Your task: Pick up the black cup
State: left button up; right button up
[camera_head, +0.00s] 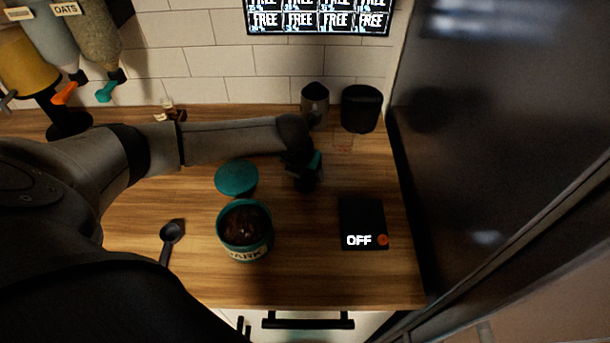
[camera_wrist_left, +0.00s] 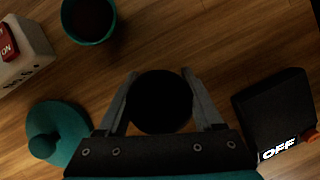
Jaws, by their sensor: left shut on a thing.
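The black cup (camera_wrist_left: 160,104) shows as a round dark shape in the left wrist view, between the two grey fingers of my left gripper (camera_wrist_left: 163,92). The fingers are shut on it from both sides, and its inside is too dark to read. In the head view my left gripper (camera_head: 305,172) is over the counter, right of the teal lid (camera_head: 237,177) and left of the black scale (camera_head: 362,222). There the gripper and its dark shape mostly hide the cup, so I cannot tell whether it is off the counter. My right gripper is not in view.
A metallic cup (camera_head: 315,102) and a black container (camera_head: 360,108) stand at the back. The wrist view shows a teal-rimmed vessel (camera_wrist_left: 88,18) and a switch box (camera_wrist_left: 24,55).

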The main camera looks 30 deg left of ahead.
pick_arm(q)
jog(key=shift+c, duration=1.2)
jog(key=shift+r, duration=0.1)
